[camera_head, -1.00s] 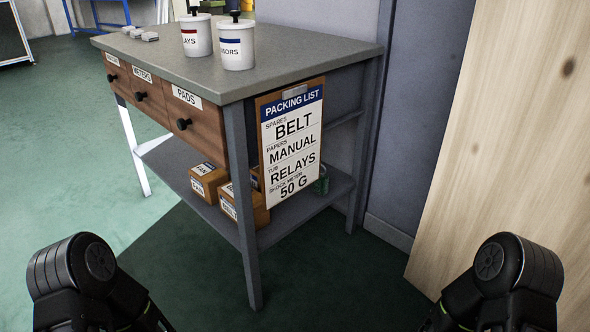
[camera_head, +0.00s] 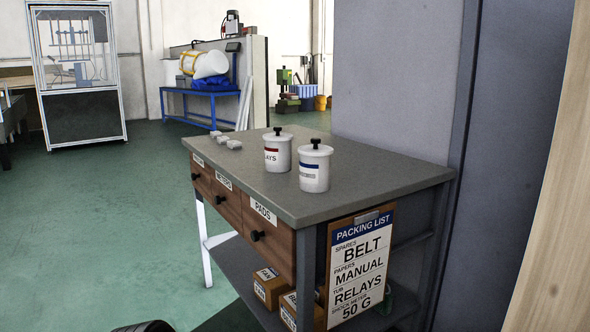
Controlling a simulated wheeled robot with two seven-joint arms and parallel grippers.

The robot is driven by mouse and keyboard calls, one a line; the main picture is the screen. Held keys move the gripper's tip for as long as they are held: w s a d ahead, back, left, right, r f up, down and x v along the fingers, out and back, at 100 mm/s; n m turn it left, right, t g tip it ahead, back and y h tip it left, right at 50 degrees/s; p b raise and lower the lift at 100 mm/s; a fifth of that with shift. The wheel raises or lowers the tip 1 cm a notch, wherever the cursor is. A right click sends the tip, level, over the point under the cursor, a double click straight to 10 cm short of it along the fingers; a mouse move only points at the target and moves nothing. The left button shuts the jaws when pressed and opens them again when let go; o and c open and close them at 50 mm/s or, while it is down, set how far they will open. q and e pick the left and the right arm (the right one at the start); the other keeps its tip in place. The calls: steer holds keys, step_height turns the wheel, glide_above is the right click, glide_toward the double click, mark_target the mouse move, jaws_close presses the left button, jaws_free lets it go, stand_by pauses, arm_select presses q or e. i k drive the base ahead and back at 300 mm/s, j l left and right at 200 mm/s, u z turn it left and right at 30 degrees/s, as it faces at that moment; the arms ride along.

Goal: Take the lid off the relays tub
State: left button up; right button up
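The relays tub (camera_head: 278,157) is a white tub with a red label band reading "LAYS" in the visible part. It stands upright on the grey bench top, left of a second tub. Its lid (camera_head: 278,136) is on, white with a black knob. The second white tub (camera_head: 314,172) has a blue band and its own lid with a black knob; its label is too small to read. A small dark part of my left arm shows at the bottom edge. Neither gripper is in view.
The grey bench (camera_head: 372,176) has drawers on its front side and a packing list (camera_head: 359,265) on its end. Several small pale objects (camera_head: 233,144) lie at the bench's far left. Boxes (camera_head: 270,287) sit on the lower shelf. A grey wall stands behind; green floor is open at left.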

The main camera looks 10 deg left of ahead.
mark_target(278, 136)
steer(key=j+z, duration=0.1)
steer(key=z, duration=0.4)
steer(key=j+z, duration=0.3)
steer(key=j, duration=0.25)
steer(key=j+z, duration=0.3)
steer(key=j, duration=0.3)
steer(key=k+j+z, duration=0.25)
steer(key=j, duration=0.25)
steer(key=k+j, duration=0.1)
steer(key=j, duration=0.85)
steer(key=k+j+z, duration=0.1)
steer(key=j, duration=0.4)
steer(key=k+j, duration=0.15)
steer(key=j, duration=0.3)
steer(key=k+j, duration=0.1)
steer(key=j, duration=0.4)
steer(key=z, duration=0.05)
